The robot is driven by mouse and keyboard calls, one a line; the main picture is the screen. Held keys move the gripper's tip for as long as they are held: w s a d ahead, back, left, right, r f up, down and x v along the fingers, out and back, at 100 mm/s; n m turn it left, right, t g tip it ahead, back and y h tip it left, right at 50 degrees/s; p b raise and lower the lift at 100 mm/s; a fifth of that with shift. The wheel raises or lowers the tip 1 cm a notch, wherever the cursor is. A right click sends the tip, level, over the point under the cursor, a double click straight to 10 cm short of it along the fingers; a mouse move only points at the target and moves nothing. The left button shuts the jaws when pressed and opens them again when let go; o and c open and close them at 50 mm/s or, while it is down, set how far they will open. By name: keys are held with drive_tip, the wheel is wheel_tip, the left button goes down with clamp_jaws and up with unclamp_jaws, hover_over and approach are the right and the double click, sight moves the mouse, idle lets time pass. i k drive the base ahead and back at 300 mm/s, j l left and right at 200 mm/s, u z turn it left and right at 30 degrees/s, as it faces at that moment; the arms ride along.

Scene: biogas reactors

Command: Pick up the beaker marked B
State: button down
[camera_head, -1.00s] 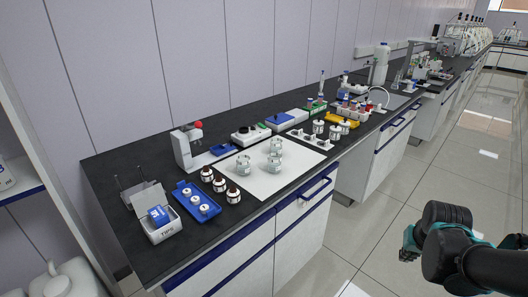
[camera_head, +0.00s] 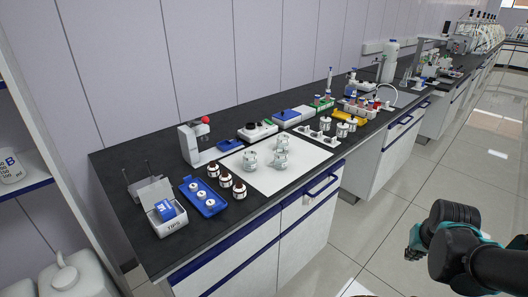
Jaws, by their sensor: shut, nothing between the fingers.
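A pale beaker with a dark letter B and graduation marks (camera_head: 11,168) stands on a shelf at the far left edge of the head view, partly cut off by the frame. Several clear glass vessels with pale markings, one of them here (camera_head: 250,160), stand on the white mat (camera_head: 245,178) on the bench; their letters are too small to read. My gripper (camera_head: 411,246), dark with teal parts, is at the lower right over the floor. It is shut and empty, far from the shelf and apart from the bench; my arm partly hides it.
The dark bench (camera_head: 120,170) carries a blue tray (camera_head: 203,197), brown-capped bottles (camera_head: 226,180), a tip box (camera_head: 165,213) and a balance-like device (camera_head: 190,143). White jugs (camera_head: 68,275) stand below the shelf (camera_head: 22,190). The floor (camera_head: 385,205) right of the bench is open.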

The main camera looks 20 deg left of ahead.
sight(250, 162)
drive_tip(key=u, duration=1.3)
